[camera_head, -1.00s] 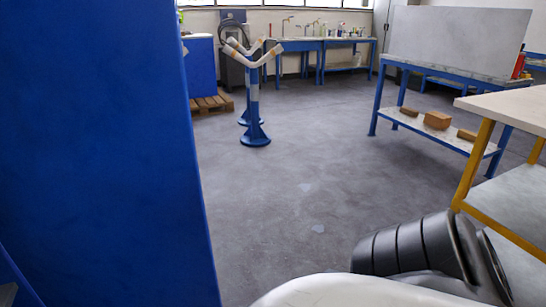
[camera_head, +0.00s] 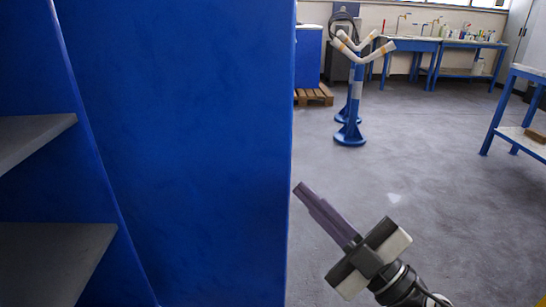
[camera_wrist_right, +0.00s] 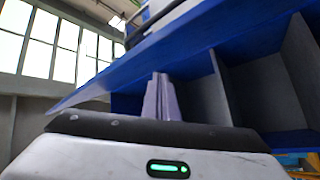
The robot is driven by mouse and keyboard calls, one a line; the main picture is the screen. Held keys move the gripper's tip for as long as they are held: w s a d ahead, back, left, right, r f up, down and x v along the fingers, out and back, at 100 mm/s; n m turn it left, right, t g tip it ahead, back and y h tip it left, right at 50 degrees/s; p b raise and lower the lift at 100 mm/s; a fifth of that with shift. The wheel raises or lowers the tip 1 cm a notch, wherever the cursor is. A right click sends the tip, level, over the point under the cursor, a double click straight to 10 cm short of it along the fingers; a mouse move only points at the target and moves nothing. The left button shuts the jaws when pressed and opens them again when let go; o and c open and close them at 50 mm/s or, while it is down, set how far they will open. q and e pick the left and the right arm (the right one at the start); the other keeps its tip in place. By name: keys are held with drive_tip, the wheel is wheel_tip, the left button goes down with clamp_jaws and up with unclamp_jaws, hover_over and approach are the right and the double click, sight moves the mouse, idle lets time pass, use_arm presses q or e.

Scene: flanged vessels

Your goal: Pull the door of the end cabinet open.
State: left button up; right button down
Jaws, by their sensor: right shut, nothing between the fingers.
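A large flat blue panel (camera_head: 190,150) of the cabinet fills the left half of the head view, with an upright right edge. To its left, grey shelves (camera_head: 55,250) show in a blue open interior. I cannot tell whether this panel is the door or a side wall; no handle shows. My right gripper (camera_head: 300,188) is shut and empty, its purple-grey fingers pointing up and left beside the panel's right edge. In the right wrist view, the fingers (camera_wrist_right: 161,82) stand in front of blue cabinet panels (camera_wrist_right: 200,50) and dark compartments (camera_wrist_right: 262,95). Contact cannot be told. My left gripper is out of view.
Free grey floor (camera_head: 420,190) lies right of the panel. Blue stands with Y-shaped tops (camera_head: 350,110) and a wooden pallet (camera_head: 314,95) stand farther back. A blue-legged table (camera_head: 500,110) is at the right. Benches with taps (camera_head: 440,45) line the back wall.

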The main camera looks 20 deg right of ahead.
sight(253, 149)
wheel_tip(253, 149, up, 4)
drive_tip(key=s+a+n+g+y, duration=0.1)
drive_tip(key=a+n+g+y, duration=0.25)
drive_tip(key=n, duration=0.45)
drive_tip(key=w+h, duration=0.1)
drive_tip(key=w, duration=0.2)
drive_tip(key=w+f+n+g+h, duration=0.1)
drive_tip(key=w, duration=0.3)
drive_tip(key=w+n+g+h+b, duration=0.1)
drive_tip(key=w, duration=0.3)
drive_tip(key=shift+w+a+f+h, duration=0.2)
drive_tip(key=shift+w+a+h, duration=0.05)
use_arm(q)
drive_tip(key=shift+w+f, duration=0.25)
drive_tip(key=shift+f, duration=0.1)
use_arm(e)
drive_tip(key=shift+w+d, duration=0.45)
drive_tip(key=shift+w, duration=0.05)
